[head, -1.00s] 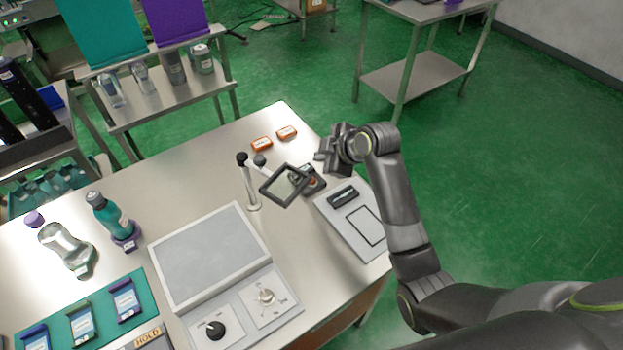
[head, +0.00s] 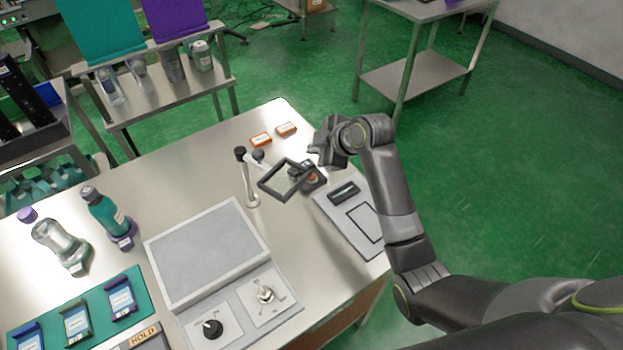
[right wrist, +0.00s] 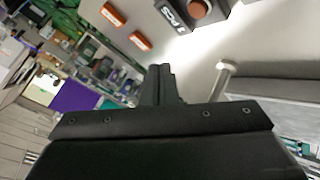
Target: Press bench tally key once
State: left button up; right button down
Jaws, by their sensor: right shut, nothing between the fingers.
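The bench tally key appears to be a small dark box with a round red-brown button. It sits on the steel bench (head: 190,150), partly hidden behind a square framed magnifier in the head view. The right wrist view shows the dark box (right wrist: 178,16) and its button (right wrist: 199,8) at the top edge, cut off by the frame. My right gripper (right wrist: 160,70) is shut and empty. Its fingertips appear below and left of the button in that view, apart from it in the picture. In the head view my right gripper (head: 314,155) is above the box. My left gripper is not in view.
The magnifier (head: 262,184) on its white arm stands close to the gripper. Two orange blocks (head: 261,140) lie behind. A grey panel (head: 347,222) with a dark slot is in front to the right. A control console (head: 210,255) and bottles stand to the left.

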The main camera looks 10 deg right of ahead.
jog(key=b, duration=0.4)
send_over(315, 178)
notch_tip(315, 178, down, 6)
jog(key=shift+r, duration=0.1)
jog(key=shift+f, duration=0.45)
jog(key=shift+f, duration=0.1)
dwell(1.3)
jog(key=shift+f, duration=0.25)
jog(key=shift+f+b, duration=0.4)
jog(key=shift+f, duration=0.05)
dwell(0.5)
dwell(0.4)
jog(key=shift+r+p, duration=0.85)
jog(key=shift+p, duration=0.1)
